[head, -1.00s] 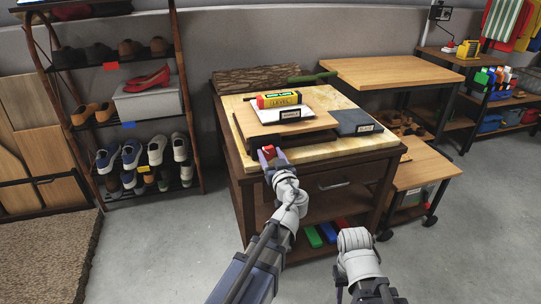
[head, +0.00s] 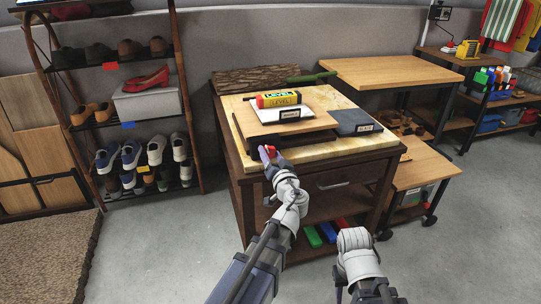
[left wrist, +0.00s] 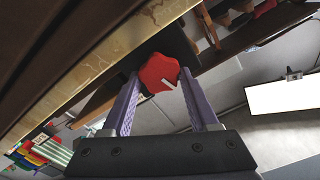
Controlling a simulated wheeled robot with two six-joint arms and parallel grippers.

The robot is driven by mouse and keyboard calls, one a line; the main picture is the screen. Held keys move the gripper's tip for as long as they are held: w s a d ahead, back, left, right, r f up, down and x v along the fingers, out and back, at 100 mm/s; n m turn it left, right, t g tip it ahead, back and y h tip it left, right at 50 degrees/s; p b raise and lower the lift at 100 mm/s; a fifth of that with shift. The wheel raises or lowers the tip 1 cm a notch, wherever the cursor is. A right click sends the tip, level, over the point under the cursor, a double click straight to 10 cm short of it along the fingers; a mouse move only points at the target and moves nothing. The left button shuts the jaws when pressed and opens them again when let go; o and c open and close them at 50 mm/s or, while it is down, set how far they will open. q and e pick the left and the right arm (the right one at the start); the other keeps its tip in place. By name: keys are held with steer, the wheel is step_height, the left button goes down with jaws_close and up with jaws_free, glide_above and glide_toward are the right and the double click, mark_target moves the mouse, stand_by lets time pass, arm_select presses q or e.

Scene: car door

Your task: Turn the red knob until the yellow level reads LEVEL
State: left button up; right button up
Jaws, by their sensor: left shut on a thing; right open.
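The red knob (head: 264,152) is at the board's near left edge. In the left wrist view, the knob (left wrist: 160,71) with a white pointer mark sits between the purple fingers. My left gripper (head: 272,157) is shut on it. My right gripper (head: 354,240) is low in front of the cabinet, apart from everything; its fingers are mostly hidden, and it is open.
A dark grey labelled block (head: 357,122) lies right of the board. The cabinet (head: 312,180) has a drawer handle and coloured blocks on its lower shelf. A shoe rack (head: 120,90) stands left, and wooden tables (head: 390,72) stand right. The floor between is clear.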

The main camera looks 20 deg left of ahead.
arm_select(q)
steer(key=o, duration=1.4)
steer(key=shift+c, duration=0.2)
steer(key=v, duration=0.7)
steer(key=shift+s+d, duration=0.25)
steer(key=shift+s, duration=0.1)
